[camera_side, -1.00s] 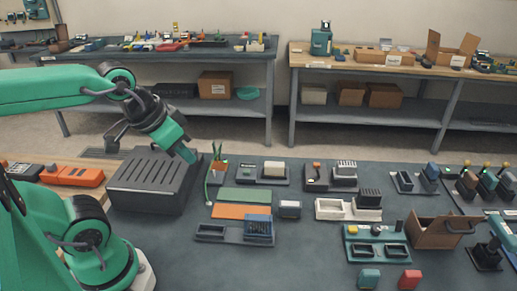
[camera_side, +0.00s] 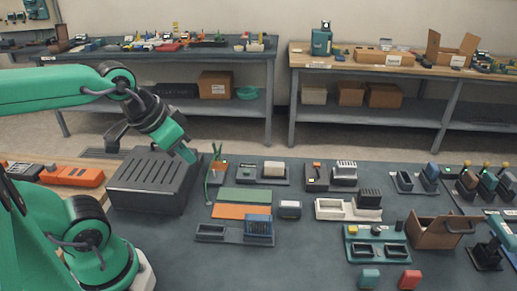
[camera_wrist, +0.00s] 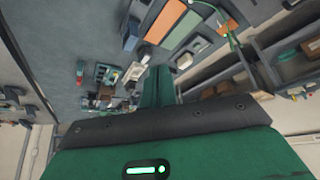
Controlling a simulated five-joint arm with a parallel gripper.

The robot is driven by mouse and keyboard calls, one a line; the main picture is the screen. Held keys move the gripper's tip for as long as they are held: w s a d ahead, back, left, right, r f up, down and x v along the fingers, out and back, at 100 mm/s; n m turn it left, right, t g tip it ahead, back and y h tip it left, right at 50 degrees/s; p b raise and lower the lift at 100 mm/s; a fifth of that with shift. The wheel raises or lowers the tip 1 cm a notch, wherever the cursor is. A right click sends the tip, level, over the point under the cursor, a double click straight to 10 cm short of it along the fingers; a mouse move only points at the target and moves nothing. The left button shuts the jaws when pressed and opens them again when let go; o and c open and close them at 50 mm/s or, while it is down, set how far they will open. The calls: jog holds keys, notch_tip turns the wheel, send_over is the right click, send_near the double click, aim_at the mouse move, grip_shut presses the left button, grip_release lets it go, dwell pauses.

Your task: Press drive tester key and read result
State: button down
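My gripper (camera_side: 187,154) points down and to the right over the right rear part of a dark ribbed box (camera_side: 150,188). Its tip is close to a small orange-brown holder (camera_side: 217,169) with green cable and a green light. From the side, the fingers look like one green block, so the opening between them cannot be made out. In the wrist view a green finger (camera_wrist: 157,90) sticks out beyond the dark wrist edge, and nothing is seen held. No unit is clearly legible as the drive tester, and no key or result can be read.
Green (camera_side: 245,195) and orange (camera_side: 241,212) flat strips lie right of the box. A dark tray with a blue block (camera_side: 258,227) is in front of them. Several small modules and a brown open box (camera_side: 440,233) stand farther right. Bare mat shows at the front.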

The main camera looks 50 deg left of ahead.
jog(key=shift+w+r, duration=0.1)
jog(key=shift+w, duration=0.05)
dwell(0.4)
jog(key=m+g+h, duration=0.2)
jog(key=m+g, duration=0.3)
jog(key=g, duration=0.8)
send_over(248, 169)
notch_tip(248, 169, down, 12)
jog(key=shift+r, duration=0.25)
jog(key=shift+d, duration=0.1)
jog(key=shift+f, duration=4.4)
